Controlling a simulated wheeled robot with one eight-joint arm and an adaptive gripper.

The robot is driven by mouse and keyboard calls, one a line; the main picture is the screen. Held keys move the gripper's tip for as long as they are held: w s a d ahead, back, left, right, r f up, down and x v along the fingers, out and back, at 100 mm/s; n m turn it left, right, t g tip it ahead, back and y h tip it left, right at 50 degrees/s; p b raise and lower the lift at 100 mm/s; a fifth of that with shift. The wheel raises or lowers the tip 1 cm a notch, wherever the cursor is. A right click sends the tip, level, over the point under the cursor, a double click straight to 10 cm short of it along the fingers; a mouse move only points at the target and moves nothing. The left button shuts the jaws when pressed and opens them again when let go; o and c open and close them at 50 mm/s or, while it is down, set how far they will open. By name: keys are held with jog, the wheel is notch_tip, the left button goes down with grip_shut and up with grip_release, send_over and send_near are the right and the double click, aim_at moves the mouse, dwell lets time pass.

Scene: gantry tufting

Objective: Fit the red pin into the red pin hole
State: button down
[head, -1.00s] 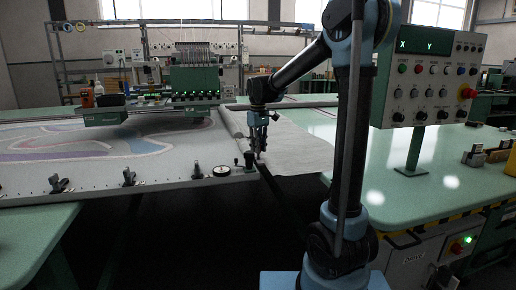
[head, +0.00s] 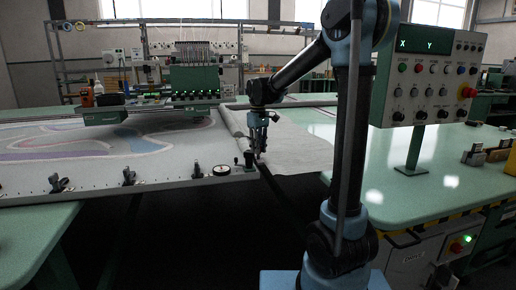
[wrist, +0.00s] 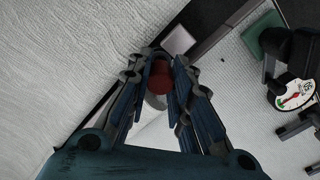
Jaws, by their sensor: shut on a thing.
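My gripper (head: 258,148) reaches down at the corner of the white tufting frame, beside the dial gauge. In the wrist view my gripper (wrist: 160,72) is shut on the red pin (wrist: 157,84), which shows between the fingertips. A pale square block (wrist: 178,40) lies on the dark frame bar just beyond the fingertips. The red pin hole cannot be made out; the fingers and pin may cover it. In the head view the pin is too small to tell.
A round dial gauge (wrist: 295,93) and a green block with a black knob (wrist: 272,45) stand right of the fingers. White cloth (head: 295,145) drapes beside the frame. Several black clamps line the front edge. A control panel (head: 430,75) stands at the right.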

jog(key=shift+f, duration=1.05)
jog(key=c, duration=1.4)
grip_release()
jog(key=shift+o, duration=0.2)
jog(key=shift+r, duration=0.1)
notch_tip(320, 180, up, 12)
jog(key=shift+f, duration=0.2)
jog(key=shift+d, duration=0.1)
jog(key=s+d+f+m+t, duration=0.1)
jog(key=s+d+f+m, duration=0.15)
jog(key=s+d, duration=0.5)
jog(key=s+d+f+m, duration=0.2)
jog(key=s+d+f, duration=0.2)
jog(key=s+d, duration=0.4)
jog(key=s+d+f+m, duration=0.2)
jog(key=s+f, duration=0.6)
jog(key=s+d+f+m+t, duration=0.1)
jog(key=s+d+f+m, duration=0.1)
jog(key=s+f, duration=0.5)
jog(key=shift+s+d+f, duration=0.4)
jog(key=shift+s+d, duration=0.15)
jog(key=shift+d, duration=0.3)
